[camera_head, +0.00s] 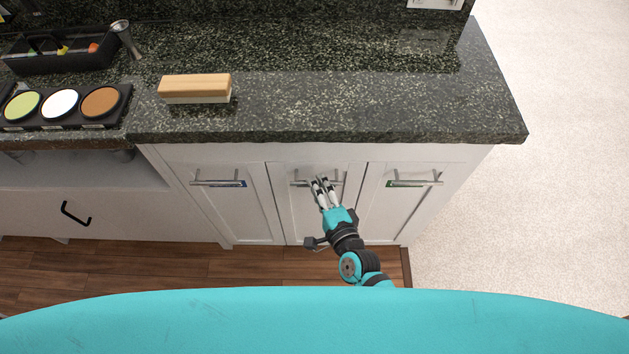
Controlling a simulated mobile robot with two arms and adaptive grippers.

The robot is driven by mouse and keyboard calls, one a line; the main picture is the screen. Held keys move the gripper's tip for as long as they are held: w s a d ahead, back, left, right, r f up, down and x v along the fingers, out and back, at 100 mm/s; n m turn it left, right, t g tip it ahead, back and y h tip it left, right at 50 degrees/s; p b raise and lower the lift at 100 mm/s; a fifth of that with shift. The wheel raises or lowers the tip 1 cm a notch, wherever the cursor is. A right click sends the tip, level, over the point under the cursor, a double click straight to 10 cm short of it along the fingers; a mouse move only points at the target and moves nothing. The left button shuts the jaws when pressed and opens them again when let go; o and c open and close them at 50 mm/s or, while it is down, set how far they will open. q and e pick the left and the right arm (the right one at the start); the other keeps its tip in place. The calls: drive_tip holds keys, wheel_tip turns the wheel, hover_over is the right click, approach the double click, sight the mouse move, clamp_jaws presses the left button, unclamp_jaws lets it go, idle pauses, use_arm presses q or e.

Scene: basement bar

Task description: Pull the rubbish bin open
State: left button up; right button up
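Three white cabinet fronts with bar handles sit side by side under the counter, all flush with one another. The left front (232,215) has a handle with a blue label, and the right front (385,213) has one with a green label. The middle front (290,215) has a bar handle (298,183) partly hidden by my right gripper (321,183). That gripper's fingers are at this handle. I cannot tell whether they are around it or closed on it. No front is marked clearly as the rubbish bin. My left gripper is not in view.
A dark speckled counter (340,105) overhangs the fronts. On it are a wooden block (195,85), a black tray of bowls (62,122) and a black caddy (60,62). A drawer with a black handle (76,213) is at left. Open floor (560,180) lies at right.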

drive_tip(key=shift+x, duration=1.25)
drive_tip(key=shift+s, duration=0.1)
clamp_jaws()
